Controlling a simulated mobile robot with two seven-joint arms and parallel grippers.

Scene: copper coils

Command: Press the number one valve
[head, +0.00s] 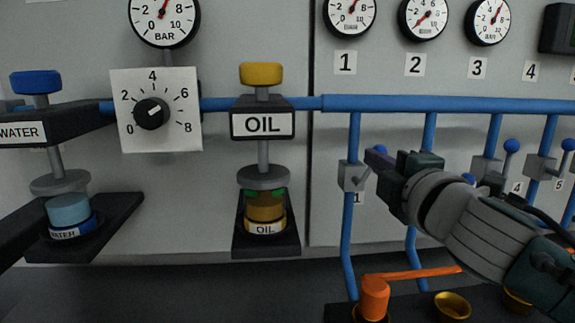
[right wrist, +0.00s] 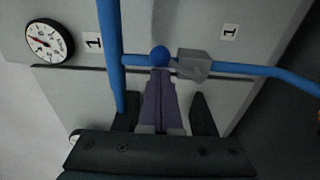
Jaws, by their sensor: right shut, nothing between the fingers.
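The number one valve is a grey block (head: 352,176) on a thin blue vertical pipe (head: 350,210), under gauge label 1, with a small "1" tag beside it. In the right wrist view the valve body (right wrist: 193,64) shows with its blue ball knob (right wrist: 160,55). My right gripper (head: 379,158) is at the right of the valve and hides the knob in the head view. In the right wrist view its purple fingers (right wrist: 159,98) are shut and empty, tips just at the knob; whether they touch it I cannot tell. My left gripper is not in view.
Other valves with blue knobs (head: 512,146) stand to the right, on pipes below a blue horizontal pipe (head: 440,104). An orange handle (head: 374,297) sits below. The oil station (head: 263,124), a dial (head: 151,113) and the water station (head: 20,131) are at left.

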